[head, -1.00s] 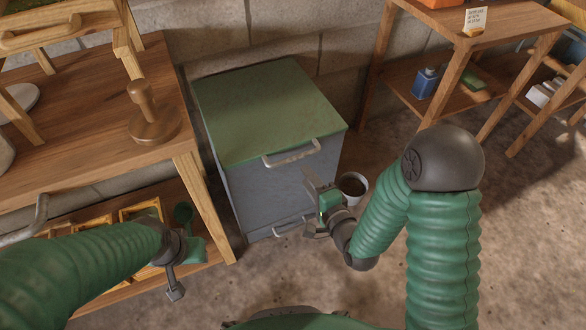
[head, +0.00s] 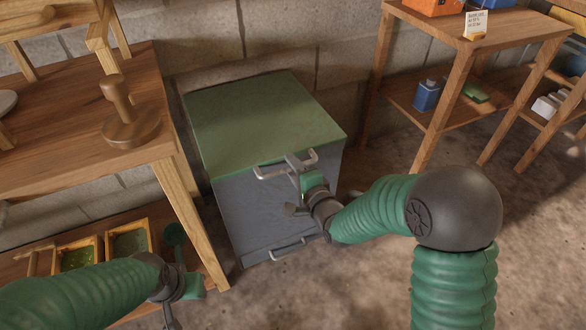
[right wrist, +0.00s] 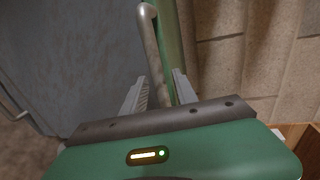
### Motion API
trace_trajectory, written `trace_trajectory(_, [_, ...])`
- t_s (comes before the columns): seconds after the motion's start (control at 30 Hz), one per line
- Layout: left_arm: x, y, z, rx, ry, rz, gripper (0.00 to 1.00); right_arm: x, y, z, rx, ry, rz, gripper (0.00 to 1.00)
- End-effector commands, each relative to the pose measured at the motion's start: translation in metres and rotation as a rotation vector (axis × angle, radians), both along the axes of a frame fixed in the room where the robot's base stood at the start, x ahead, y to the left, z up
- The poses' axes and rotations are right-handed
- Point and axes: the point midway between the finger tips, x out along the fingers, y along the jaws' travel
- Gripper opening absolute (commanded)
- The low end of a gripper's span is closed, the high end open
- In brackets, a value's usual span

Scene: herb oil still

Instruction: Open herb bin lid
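The herb bin (head: 265,220) is a grey box on the floor with a flat green lid (head: 262,120), which lies shut on top. A pale bar handle (head: 268,174) runs along the lid's front edge. My right gripper (head: 297,166) is at the right part of this handle. In the right wrist view, the handle (right wrist: 151,35) passes between its two fingers (right wrist: 160,88), which stand apart with a gap visible beside the bar. My left gripper (head: 182,287) is low at the left, away from the bin; its fingers are not clear.
A wooden bench (head: 60,185) stands close on the bin's left, with a wooden press-like tool (head: 130,128) on top and framed trays (head: 130,242) below. A wooden shelf (head: 490,35) with a blue bottle (head: 426,95) stands at the right. Floor in front is open.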

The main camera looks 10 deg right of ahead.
Motion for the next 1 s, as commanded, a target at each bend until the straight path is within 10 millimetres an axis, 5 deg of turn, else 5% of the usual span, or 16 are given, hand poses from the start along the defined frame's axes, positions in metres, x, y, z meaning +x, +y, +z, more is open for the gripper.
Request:
trace_trajectory(0.23, [0.0000,0.0001,0.0000,0.000,0.000,0.000,0.36,-0.0003,0.0001,-0.0004,0.000,0.000,0.000,0.01])
trace_trajectory(1.0, [-0.0001,0.0001,-0.0002,0.000,0.000,0.000,0.36,-0.0010,-0.0011,-0.0027,-0.001,0.006,-0.001,0.00])
